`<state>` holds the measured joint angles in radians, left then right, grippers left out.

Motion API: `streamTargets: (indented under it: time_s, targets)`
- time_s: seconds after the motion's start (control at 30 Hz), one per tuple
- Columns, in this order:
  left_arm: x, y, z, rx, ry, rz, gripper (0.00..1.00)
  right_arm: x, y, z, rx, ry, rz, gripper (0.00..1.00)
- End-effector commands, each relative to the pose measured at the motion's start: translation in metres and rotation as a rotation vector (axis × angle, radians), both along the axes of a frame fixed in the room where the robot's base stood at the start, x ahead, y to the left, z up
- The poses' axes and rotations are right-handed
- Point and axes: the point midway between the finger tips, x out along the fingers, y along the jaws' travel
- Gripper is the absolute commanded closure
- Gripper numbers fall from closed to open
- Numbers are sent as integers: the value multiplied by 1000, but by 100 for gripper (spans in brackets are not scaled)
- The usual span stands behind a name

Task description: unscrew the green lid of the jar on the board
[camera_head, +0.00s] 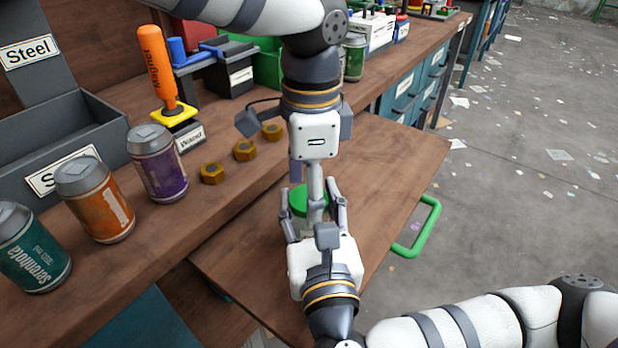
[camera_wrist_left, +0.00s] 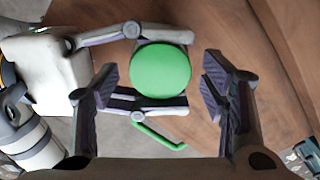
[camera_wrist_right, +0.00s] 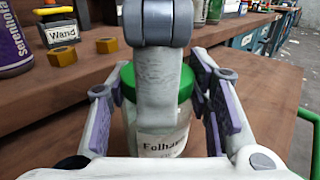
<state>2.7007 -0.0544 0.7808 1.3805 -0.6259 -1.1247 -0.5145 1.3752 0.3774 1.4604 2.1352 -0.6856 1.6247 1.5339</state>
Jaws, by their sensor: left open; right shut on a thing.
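The jar (camera_wrist_right: 163,142) stands upright on the brown board (camera_head: 395,165), clear with a white label. Its round green lid (camera_wrist_left: 160,72) is on top; in the head view the lid (camera_head: 298,197) is partly hidden by my left gripper. My right gripper (camera_wrist_right: 156,105) is shut on the jar's body from the side, one finger on each side. My left gripper (camera_wrist_left: 160,90) points down above the lid, open, with its fingers apart on both sides of it. The head view does not show clearly how high its fingertips are above the lid.
A green handle (camera_head: 418,228) sticks out from the board's right side. Several brass nuts (camera_head: 245,151), a purple can (camera_head: 157,163), an orange can (camera_head: 95,200) and a teal can (camera_head: 32,247) stand on the bench to the left. The board's right part is clear.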

Motion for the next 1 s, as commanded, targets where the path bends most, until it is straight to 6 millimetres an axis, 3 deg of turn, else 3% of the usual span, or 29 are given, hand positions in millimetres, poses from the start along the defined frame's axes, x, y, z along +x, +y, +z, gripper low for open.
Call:
streamTargets:
  time_s: [0.07,0.3,0.37,0.4,0.47,0.77,1.0]
  targets:
    - [0,0,0,0,0,0,36,0,0,-1,0,3,0,100]
    - [0,0,0,0,1,1,88,0,0,-1,0,3,1,100]
    - [0,0,0,0,1,1,88,0,0,-1,-1,4,1,100]
    - [0,0,0,0,1,1,48,0,0,-1,-1,4,1,100]
    - [0,0,0,0,1,1,34,0,0,-2,-1,4,1,100]
    - [0,0,2,0,0,1,34,0,0,-2,-1,4,1,100]
    - [1,-1,39,-1,-2,2,34,0,0,-2,-1,5,1,100]
